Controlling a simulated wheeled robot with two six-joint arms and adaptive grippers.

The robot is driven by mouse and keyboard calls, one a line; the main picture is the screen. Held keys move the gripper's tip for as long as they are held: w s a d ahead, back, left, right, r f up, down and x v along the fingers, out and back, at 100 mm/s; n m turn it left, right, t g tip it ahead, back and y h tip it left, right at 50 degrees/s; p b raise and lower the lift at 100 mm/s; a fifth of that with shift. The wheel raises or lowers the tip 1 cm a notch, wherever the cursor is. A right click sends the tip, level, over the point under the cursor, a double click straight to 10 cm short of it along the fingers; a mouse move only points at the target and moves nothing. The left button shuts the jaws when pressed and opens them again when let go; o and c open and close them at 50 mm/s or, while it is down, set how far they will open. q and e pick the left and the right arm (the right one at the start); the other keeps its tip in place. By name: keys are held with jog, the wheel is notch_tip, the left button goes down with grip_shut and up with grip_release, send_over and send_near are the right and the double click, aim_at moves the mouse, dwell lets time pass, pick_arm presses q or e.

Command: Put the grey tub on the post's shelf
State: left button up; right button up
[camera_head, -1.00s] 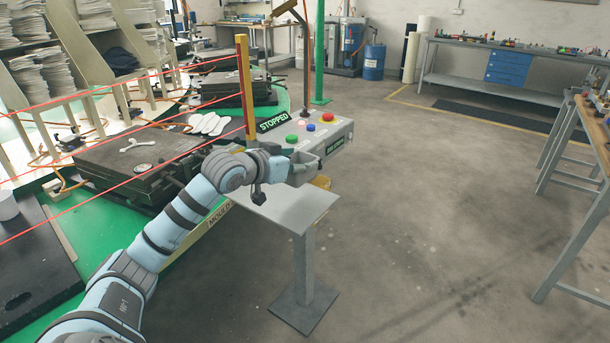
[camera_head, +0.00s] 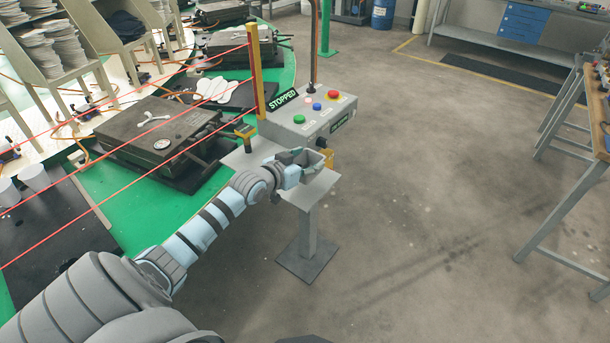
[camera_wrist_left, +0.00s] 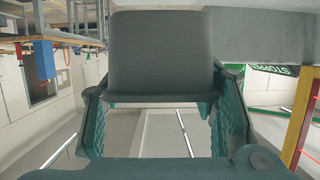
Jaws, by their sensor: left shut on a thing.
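The grey tub (camera_head: 311,166) is a small open-topped box in the head view, over the post's shelf (camera_head: 319,190). The shelf is a light grey plate on a grey post. My left gripper (camera_head: 296,164) is shut on the tub at its left side. In the left wrist view the tub (camera_wrist_left: 165,58) fills the upper middle, between the two fingers of my left gripper (camera_wrist_left: 158,100). I cannot tell whether the tub's underside touches the shelf. My arm and the tub hide part of the shelf. My right gripper is not in view.
The control box (camera_head: 312,118) with coloured buttons and a STOPPED sign stands just behind the shelf. A yellow guard post (camera_head: 254,68) with red lines and a yellow-black device (camera_head: 244,132) are left of it.

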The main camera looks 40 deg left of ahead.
aim_at(307, 167)
pick_arm(q)
notch_tip(307, 167, down, 4)
jog(key=shift+f+b, duration=0.15)
jog(key=shift+b, duration=0.5)
jog(key=shift+f, duration=0.15)
jog(key=o, duration=1.1)
jog(key=shift+o, duration=0.2)
